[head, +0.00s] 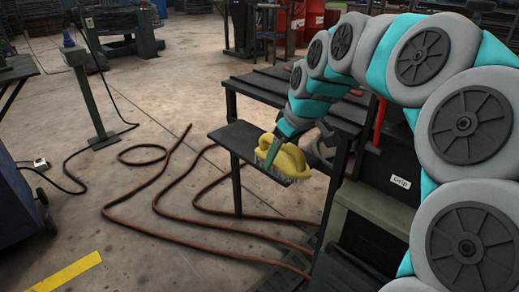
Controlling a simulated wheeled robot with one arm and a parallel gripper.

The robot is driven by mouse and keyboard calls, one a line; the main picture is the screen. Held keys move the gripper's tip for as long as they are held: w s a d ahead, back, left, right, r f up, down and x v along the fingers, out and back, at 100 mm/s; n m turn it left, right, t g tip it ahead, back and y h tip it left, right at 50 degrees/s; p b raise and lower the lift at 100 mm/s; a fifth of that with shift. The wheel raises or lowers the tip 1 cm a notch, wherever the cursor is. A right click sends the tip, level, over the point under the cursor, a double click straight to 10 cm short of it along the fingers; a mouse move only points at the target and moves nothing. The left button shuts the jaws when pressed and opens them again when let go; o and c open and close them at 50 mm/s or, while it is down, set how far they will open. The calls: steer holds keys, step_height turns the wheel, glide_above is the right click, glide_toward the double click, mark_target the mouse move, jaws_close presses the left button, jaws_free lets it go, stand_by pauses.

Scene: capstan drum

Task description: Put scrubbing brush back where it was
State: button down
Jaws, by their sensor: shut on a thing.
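The scrubbing brush (290,160) has a yellow body with pale bristles underneath. It is in the middle of the head view, over the right end of a dark side shelf (232,138). My gripper (276,152) comes down from above and is shut on the brush. One teal finger shows against the brush's near left side; the other finger is mostly hidden. The bristles are at or just above the shelf's surface; I cannot tell whether they touch it.
A dark workbench (262,83) stands behind and right of the shelf, partly hidden by my arm. A brown hose (165,190) loops over the floor at left. A green post (90,100) stands farther left. The shelf's left part is bare.

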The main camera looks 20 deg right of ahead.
steer(key=shift+w+d+r, duration=0.2)
steer(key=shift+w, duration=0.05)
steer(key=w, duration=0.5)
steer(key=w+d+f+p, duration=0.1)
steer(key=w, duration=0.4)
steer(key=w+d, duration=0.1)
steer(key=w, duration=0.4)
steer(key=shift+d+f+p, duration=0.1)
steer(key=shift+f+p, duration=0.2)
steer(key=shift+p, duration=0.1)
steer(key=shift+f, duration=1.75)
steer(key=shift+f, duration=0.1)
jaws_free()
steer(key=v, duration=1.2)
steer(key=shift+d, duration=0.1)
